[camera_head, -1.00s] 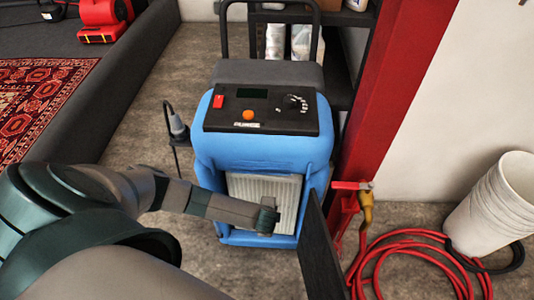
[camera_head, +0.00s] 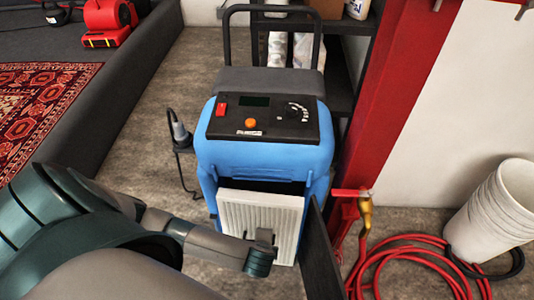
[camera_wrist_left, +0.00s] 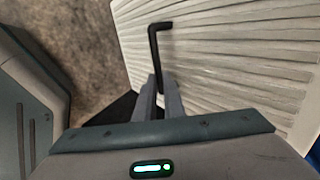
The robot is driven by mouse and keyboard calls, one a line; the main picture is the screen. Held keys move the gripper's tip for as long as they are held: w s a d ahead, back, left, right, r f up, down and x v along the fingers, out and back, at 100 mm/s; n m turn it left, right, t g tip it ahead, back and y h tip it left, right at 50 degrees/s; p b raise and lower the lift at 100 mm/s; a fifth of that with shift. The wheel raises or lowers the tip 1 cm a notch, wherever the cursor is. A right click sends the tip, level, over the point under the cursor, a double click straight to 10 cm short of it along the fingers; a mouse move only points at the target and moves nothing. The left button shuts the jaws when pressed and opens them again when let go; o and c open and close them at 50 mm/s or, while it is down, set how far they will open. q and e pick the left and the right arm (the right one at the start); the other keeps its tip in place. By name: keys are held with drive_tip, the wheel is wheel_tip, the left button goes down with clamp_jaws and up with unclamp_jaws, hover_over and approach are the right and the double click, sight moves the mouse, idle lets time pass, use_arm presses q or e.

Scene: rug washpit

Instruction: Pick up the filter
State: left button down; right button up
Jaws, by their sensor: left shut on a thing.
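The filter (camera_head: 235,205) is a white pleated panel at the front of the blue machine (camera_head: 265,155). It stands tilted a little forward of the machine's front, with a dark gap above its top edge. Its pleats also fill much of the left wrist view (camera_wrist_left: 225,60), where a thin black bent handle (camera_wrist_left: 156,48) shows against them. My left gripper (camera_head: 262,242) is at the filter's lower middle, shut on the handle. In the left wrist view its fingers (camera_wrist_left: 160,92) close around the handle's lower end, which they hide. My right gripper is not in view.
A dark panel (camera_head: 318,255) stands at the right of the filter. A red valve with a brass fitting (camera_head: 362,205), a coiled red hose (camera_head: 385,262) and white buckets (camera_head: 500,208) are farther right. A grey cable plug (camera_head: 180,133) hangs at the machine's left.

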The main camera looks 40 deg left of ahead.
use_arm(q)
drive_tip(key=shift+s+d+r, duration=0.25)
drive_tip(key=shift+s+r, duration=0.1)
drive_tip(key=shift+s, duration=0.05)
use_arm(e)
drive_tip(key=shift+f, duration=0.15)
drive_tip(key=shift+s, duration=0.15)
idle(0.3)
use_arm(q)
drive_tip(key=shift+r, duration=0.15)
